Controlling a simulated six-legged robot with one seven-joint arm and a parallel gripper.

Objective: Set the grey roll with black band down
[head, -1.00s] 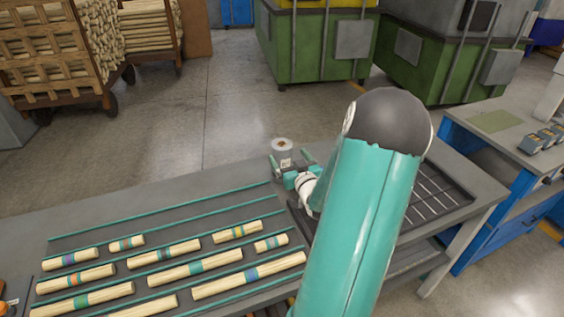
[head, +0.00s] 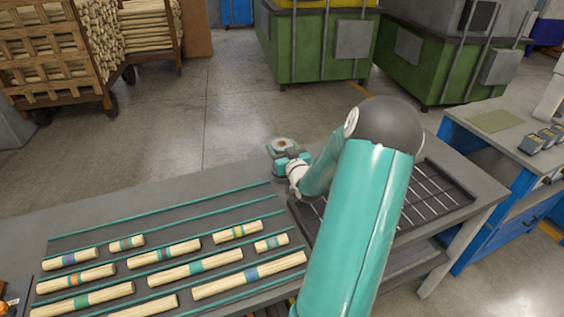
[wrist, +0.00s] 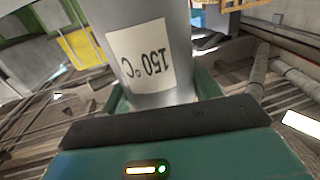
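My gripper (head: 287,157) is at a grey cylinder (head: 283,144) with a brownish top, standing at the bench's back edge. In the wrist view this cylinder (wrist: 180,40) carries a white label reading "150 °C", upside down in the picture. The green fingers lie on either side of it, close to its wall. I cannot tell whether they press on it. I can make out no black band on this cylinder, whose lower part is hidden by my gripper. I cannot pick out a grey roll with a black band elsewhere.
Several pale wooden rolls with coloured bands, such as a blue-banded one (head: 249,274), lie between green rails on the bench at left. A dark slatted tray (head: 436,189) lies right of my arm. A blue workbench (head: 515,205) stands at far right.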

